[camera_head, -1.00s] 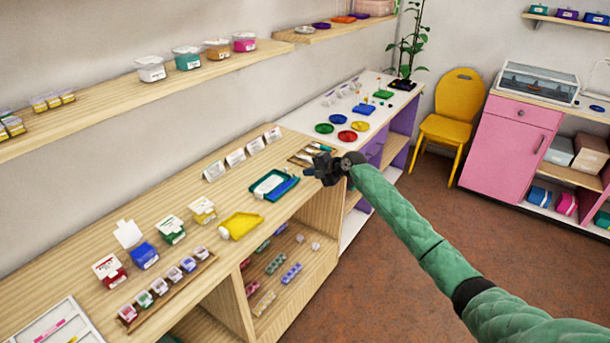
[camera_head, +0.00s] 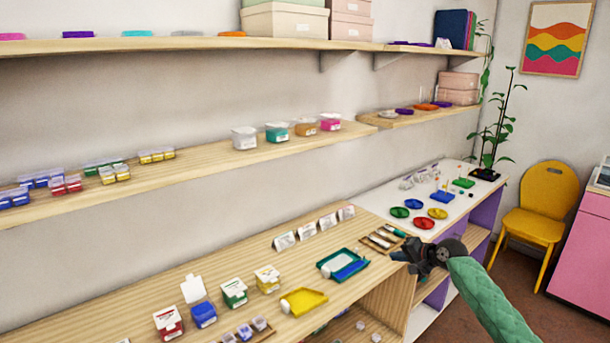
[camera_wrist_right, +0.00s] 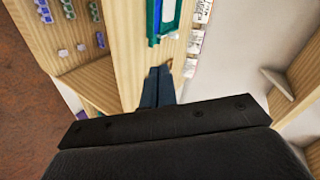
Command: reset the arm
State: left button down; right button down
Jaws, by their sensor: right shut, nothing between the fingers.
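My right gripper (camera_head: 404,257) is shut and empty at the end of my green-sleeved right arm. In the head view it hangs in front of the right end of the wooden counter (camera_head: 215,265), close to a small wooden tray of tools (camera_head: 380,239). In the right wrist view its two dark fingers (camera_wrist_right: 158,84) lie together and point toward the counter and a teal tray (camera_wrist_right: 153,25). I see nothing between the fingers. My left gripper does not show in any view.
The teal tray (camera_head: 326,266) with a blue item and a yellow tray (camera_head: 288,306) lie on the counter. Small coloured boxes (camera_head: 169,323) stand at its front left. Shelves (camera_head: 130,184) with tubs line the wall. A white table (camera_head: 393,192) and yellow chair (camera_head: 541,205) stand beyond.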

jog(key=d+f+n+t+h, duration=0.1)
jog(key=d+f+n+h, duration=0.2)
jog(key=f+n+h, duration=0.5)
jog(key=s+a+f+n+g, duration=0.15)
jog(key=s+a+f, duration=0.25)
jog(key=s+f, duration=0.85)
jog(key=s+a+f+n+g, duration=0.1)
jog(key=s+a+f+g, duration=0.15)
jog(key=s+f, duration=1.05)
jog(key=s+a+f+g, duration=0.1)
jog(key=s+a+f, duration=0.2)
jog(key=s+f, duration=0.4)
jog(key=s+a+f+m+g+y, duration=0.1)
jog(key=s+a+f, duration=0.3)
jog(key=s, duration=1.3)
jog(key=s+a+f+g, duration=0.3)
jog(key=s+a+f, duration=0.1)
jog(key=s+f, duration=0.8)
jog(key=shift+s+f, duration=0.15)
jog(key=shift+s, duration=0.15)
jog(key=shift+a, duration=0.1)
